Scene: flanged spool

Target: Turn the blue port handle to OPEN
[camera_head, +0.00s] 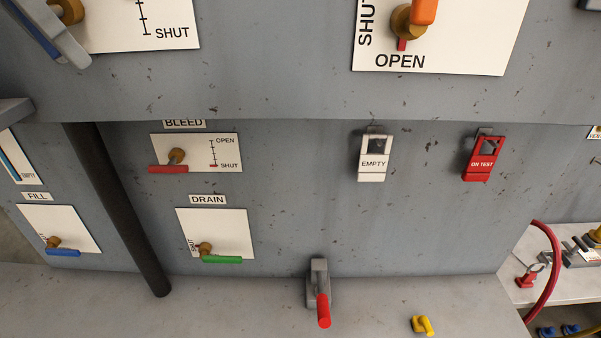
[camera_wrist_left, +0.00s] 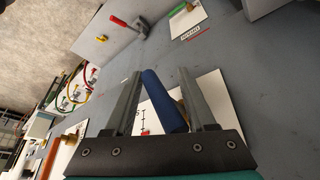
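The blue port handle (camera_wrist_left: 163,101) lies between the two fingers of my left gripper (camera_wrist_left: 158,82) in the left wrist view, closer to the right finger. The fingers stand apart, with a gap visible on the left side; contact on the right is unclear. In the head view my left gripper (camera_head: 62,38) is at the top left corner, beside a blue strip of the handle (camera_head: 32,28). A brass hub (camera_head: 68,10) sits on the white plate (camera_head: 110,40), which has a scale with SHUT at its lower end. OPEN is out of frame. My right gripper is not in view.
An orange handle (camera_head: 425,10) is on another plate at top right. Below are a red BLEED handle (camera_head: 168,169), green DRAIN handle (camera_head: 222,259), blue FILL handle (camera_head: 63,253) and red lever (camera_head: 323,310). A dark pipe (camera_head: 118,210) runs down the left.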

